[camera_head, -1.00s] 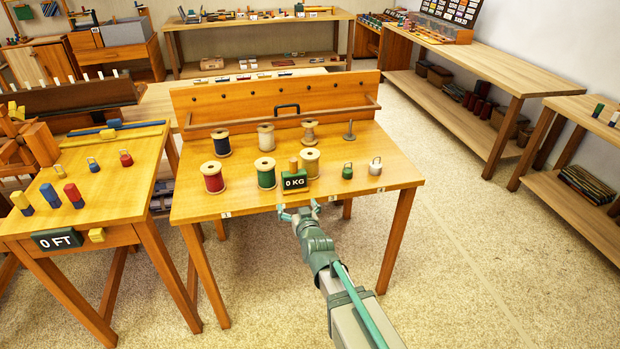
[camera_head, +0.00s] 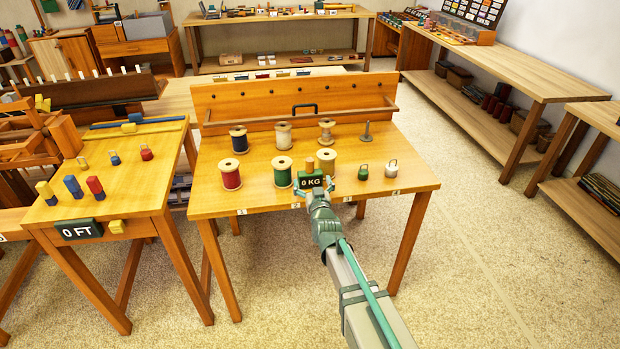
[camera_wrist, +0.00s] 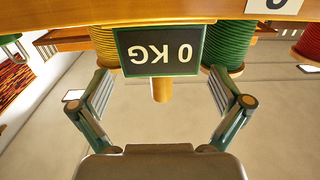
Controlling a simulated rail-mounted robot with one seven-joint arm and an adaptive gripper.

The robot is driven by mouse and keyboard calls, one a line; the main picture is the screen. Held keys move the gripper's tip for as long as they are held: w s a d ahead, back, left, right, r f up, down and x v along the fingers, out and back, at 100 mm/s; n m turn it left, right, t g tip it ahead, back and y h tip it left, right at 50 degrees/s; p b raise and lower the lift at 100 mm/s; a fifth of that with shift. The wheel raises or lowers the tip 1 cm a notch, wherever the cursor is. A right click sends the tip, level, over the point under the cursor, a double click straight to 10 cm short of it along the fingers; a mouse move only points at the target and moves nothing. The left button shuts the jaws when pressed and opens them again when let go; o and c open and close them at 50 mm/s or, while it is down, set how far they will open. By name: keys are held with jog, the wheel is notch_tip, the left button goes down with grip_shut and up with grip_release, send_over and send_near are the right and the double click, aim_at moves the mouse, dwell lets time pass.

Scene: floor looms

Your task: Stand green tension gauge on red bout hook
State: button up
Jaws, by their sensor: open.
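The green-framed gauge (camera_head: 311,182) reads "0 KG" and has a wooden knob on top. It stands near the front edge of the middle table, in front of spools; it fills the upper middle of the wrist view (camera_wrist: 160,52), upside down. My gripper (camera_head: 314,190) is open at the gauge; in the wrist view its fingers (camera_wrist: 162,88) are spread either side of the knob, and I see no grip. A small red piece with a wire loop (camera_head: 147,154), which looks like the red hook, stands on the left table beside a blue looped piece (camera_head: 115,159).
A red spool (camera_head: 230,176) and a green spool (camera_head: 283,174) stand left of the gauge, a tan spool (camera_head: 327,160) close behind. Green (camera_head: 363,172) and white (camera_head: 391,169) looped pieces stand right. A floor gap separates the tables. Coloured pegs (camera_head: 73,187) stand on the left table.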

aim_at(311, 175)
jog(key=p+x, duration=0.1)
jog(key=x, duration=0.3)
jog(key=c, duration=1.2)
jog(key=shift+r, duration=0.2)
jog(key=shift+r, duration=0.4)
jog(key=s+d+r, duration=0.6)
jog(key=s+r, duration=0.6)
jog(key=d+r+m+h, duration=0.1)
jog(key=d+r, duration=0.1)
jog(key=d, duration=0.4)
jog(key=w+d+r+h, duration=0.1)
jog(key=d+r, duration=0.1)
jog(key=d, duration=0.4)
jog(key=w+d+r+m+h, duration=0.1)
jog(key=d+r+h, duration=0.1)
jog(key=d, duration=0.4)
jog(key=shift+w+d+r+m+t, duration=0.1)
jog(key=shift+d+r+m+t, duration=0.1)
jog(key=shift+r+m+t, duration=0.15)
